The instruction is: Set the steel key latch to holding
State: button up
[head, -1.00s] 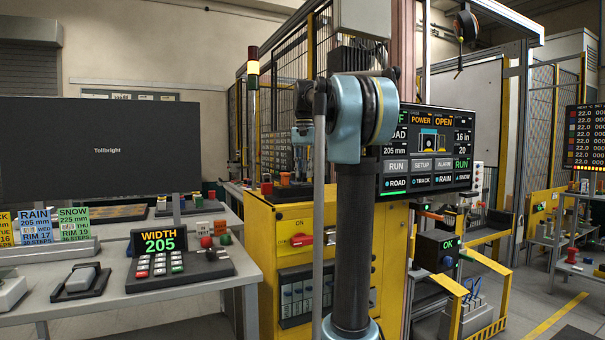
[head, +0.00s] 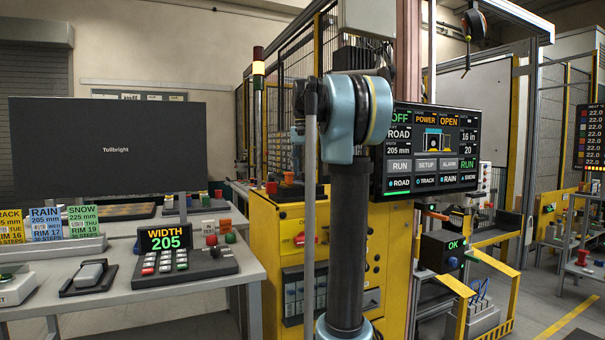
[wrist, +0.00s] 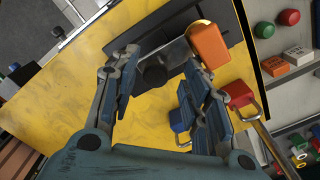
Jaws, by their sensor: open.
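In the wrist view, a steel-grey bar (wrist: 172,54) lies on a dark plate on the yellow cabinet top; it looks like the key latch, but its setting cannot be read. An orange block (wrist: 208,45) sits at the bar's right end, close to the right fingertip. In the head view my arm hides the latch and most of the gripper.
Red (wrist: 237,94) and blue (wrist: 181,120) padlocks lie near the right finger. The yellow cabinet (head: 268,235) carries a dark-screened display (head: 425,150). A grey bench (head: 200,285) with a keypad (head: 185,258) stands to the left. Bare yellow surface lies left of the gripper.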

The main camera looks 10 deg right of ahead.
notch_tip(320, 180, up, 12)
dwell(0.6)
jog(key=shift+f, duration=0.15)
